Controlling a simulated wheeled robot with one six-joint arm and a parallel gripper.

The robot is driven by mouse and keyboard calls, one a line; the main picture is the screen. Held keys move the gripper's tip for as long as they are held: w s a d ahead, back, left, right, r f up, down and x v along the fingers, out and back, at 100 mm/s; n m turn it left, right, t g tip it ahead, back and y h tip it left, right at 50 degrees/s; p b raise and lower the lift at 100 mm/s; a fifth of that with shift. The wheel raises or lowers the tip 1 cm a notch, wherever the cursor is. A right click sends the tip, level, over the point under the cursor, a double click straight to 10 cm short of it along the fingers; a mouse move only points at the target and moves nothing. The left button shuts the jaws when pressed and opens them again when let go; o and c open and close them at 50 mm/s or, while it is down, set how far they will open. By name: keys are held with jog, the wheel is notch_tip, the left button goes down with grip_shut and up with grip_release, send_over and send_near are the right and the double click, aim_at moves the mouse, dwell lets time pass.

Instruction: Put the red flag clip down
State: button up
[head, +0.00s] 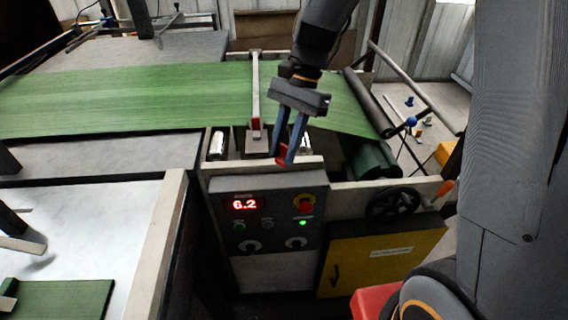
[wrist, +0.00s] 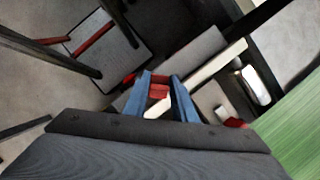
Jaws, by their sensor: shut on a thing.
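My gripper (head: 284,160) has blue fingers and points down over the cream front rail of the machine, just above the control box. It is shut on the red flag clip (head: 281,154). In the wrist view the red clip (wrist: 159,91) sits between the two blue fingertips (wrist: 159,80). The fingers hide part of the clip in the head view. I cannot tell whether the clip touches the rail (head: 230,167).
Green sack web (head: 180,95) runs across the machine behind the gripper. A pale bar with a red end (head: 256,123) stands just left. The control box (head: 268,225) shows 6.2 and a green light. A black handwheel (head: 392,202) and yellow door (head: 375,262) are at right.

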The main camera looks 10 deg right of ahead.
jog(key=shift+f+p, duration=0.55)
jog(key=shift+f, duration=2.3)
jog(key=shift+f, duration=0.15)
jog(key=o, duration=0.7)
jog(key=shift+o, duration=0.2)
jog(key=b+v, duration=0.3)
jog(key=v, duration=0.9)
jog(key=s+d+f+n+t+h, duration=0.3)
jog(key=s+d+f+n+t, duration=0.1)
jog(key=s+d+f+n, duration=0.5)
jog(key=shift+s+f+t, duration=0.2)
jog(key=shift+s+t, duration=0.1)
jog(key=shift+s, duration=0.7)
jog(key=shift+d, duration=0.1)
